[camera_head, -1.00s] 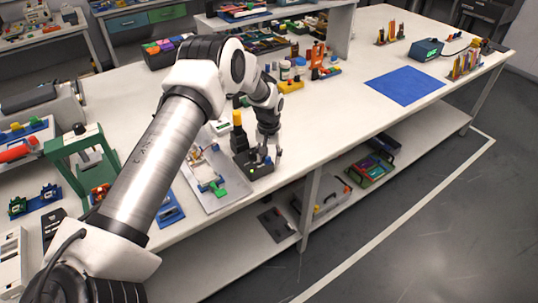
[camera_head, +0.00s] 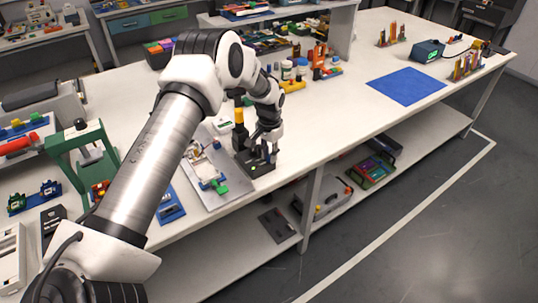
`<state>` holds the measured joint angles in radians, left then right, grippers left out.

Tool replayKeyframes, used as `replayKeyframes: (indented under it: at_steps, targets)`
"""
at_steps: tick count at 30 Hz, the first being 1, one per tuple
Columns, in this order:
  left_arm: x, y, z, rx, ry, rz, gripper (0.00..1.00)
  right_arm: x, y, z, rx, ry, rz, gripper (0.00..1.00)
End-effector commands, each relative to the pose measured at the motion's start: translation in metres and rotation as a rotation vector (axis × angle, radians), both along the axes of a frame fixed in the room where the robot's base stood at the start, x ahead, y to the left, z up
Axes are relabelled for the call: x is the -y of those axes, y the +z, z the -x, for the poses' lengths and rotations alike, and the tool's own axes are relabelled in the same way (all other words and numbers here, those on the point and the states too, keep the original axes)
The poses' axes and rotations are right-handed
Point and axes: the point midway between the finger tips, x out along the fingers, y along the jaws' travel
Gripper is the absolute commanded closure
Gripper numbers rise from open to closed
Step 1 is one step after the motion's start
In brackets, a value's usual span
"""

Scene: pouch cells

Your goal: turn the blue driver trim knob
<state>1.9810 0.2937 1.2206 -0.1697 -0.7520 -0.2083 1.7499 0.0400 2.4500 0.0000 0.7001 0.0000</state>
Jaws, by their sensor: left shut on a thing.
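The dark driver block (camera_head: 264,171) sits at the front edge of the white bench, with a yellow-topped dark post (camera_head: 239,122) rising behind it. My left gripper (camera_head: 262,155) points down over this block, with its fingers low at the block's top. It is shut on a small part there, which I take to be the trim knob. The knob is mostly hidden by the fingers, and its blue colour cannot be made out. My right gripper is not in view.
A grey tray (camera_head: 204,197) with a green-ended fixture lies left of the block. A green press frame (camera_head: 82,150) stands further left. Jars and an orange stand (camera_head: 318,58) are behind. A blue mat (camera_head: 407,86) lies at right, with clear bench before it.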

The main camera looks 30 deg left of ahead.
Motion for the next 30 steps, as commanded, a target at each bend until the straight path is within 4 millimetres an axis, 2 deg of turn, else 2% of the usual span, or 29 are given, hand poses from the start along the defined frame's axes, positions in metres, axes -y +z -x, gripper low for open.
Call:
replayKeyframes:
  at_steps: [3,4,6,17,20,30]
  targets:
    - [0.000,-0.001,0.000,0.002,0.001,-0.001,1.00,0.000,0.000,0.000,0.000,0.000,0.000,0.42]
    - [0.000,-0.001,0.000,0.002,0.002,-0.001,0.74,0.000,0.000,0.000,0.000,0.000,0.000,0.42]
    - [0.000,-0.001,0.000,0.002,0.002,0.000,0.52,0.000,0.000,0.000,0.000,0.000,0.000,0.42]
    - [0.000,0.005,-0.001,0.002,0.003,0.000,0.52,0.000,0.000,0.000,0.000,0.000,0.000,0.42]
    - [0.000,0.019,-0.002,0.004,0.002,-0.001,0.52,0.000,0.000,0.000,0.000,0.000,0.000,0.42]
    - [0.001,0.100,-0.003,0.001,0.002,-0.001,0.52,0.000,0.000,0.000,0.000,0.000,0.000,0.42]
